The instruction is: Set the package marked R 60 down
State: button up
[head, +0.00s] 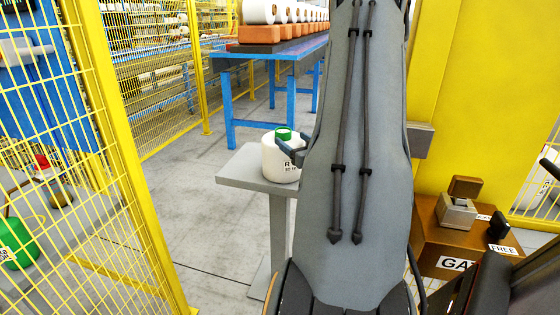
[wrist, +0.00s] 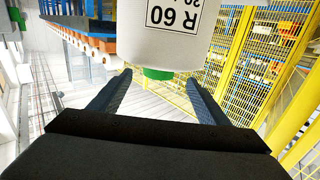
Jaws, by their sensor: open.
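The white package (head: 281,160) with a green core top stands upright on a small grey pedestal (head: 240,172) in the head view. Its label is partly visible there. In the wrist view the package (wrist: 215,25) appears upside down, its label reads R 60, and its green core end shows near my fingertips. My gripper (wrist: 158,78) is open, its two dark fingers spread apart with nothing clamped. In the head view my arm hides most of the gripper, with only a dark finger part showing at the package's right side. Whether a finger touches the package I cannot tell.
A blue table (head: 270,52) with a row of white bobbins on orange blocks stands behind. Yellow mesh fencing (head: 120,160) runs on the left. A brown box (head: 440,235) with a FREE sign stands at right. Grey floor left of the pedestal is clear.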

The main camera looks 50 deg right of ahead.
aim_at(283, 130)
jog(key=shift+x, duration=1.05)
jog(key=p+x, duration=0.2)
jog(key=x, duration=0.3)
jog(key=shift+w+d, duration=0.2)
jog(key=shift+w, duration=0.1)
jog(key=shift+c, duration=0.3)
grip_shut()
jog(key=shift+r, duration=0.1)
